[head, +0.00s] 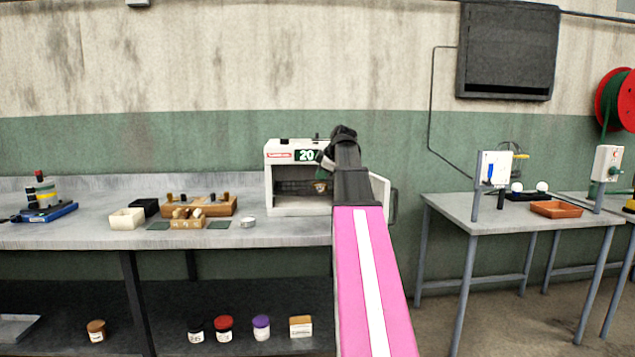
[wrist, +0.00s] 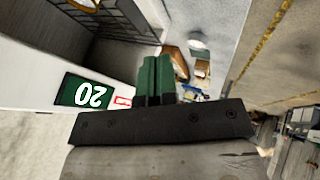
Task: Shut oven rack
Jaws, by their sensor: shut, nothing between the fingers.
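The oven (head: 272,178) is a white box with a green "20" display, on the grey bench in the head view. Its door (head: 381,190) stands open at the right side. A dark wire rack (head: 297,187) shows inside the oven; how far out it sits I cannot tell. The rack shows as a dark grid at the top left of the wrist view (wrist: 118,14). My gripper (head: 325,164) is shut and empty in front of the oven's opening, its green fingers together in the wrist view (wrist: 155,80). My arm hides part of the oven's right side.
Several jars sit on the shelf below. A second table (head: 470,212) stands right, with a floor gap between.

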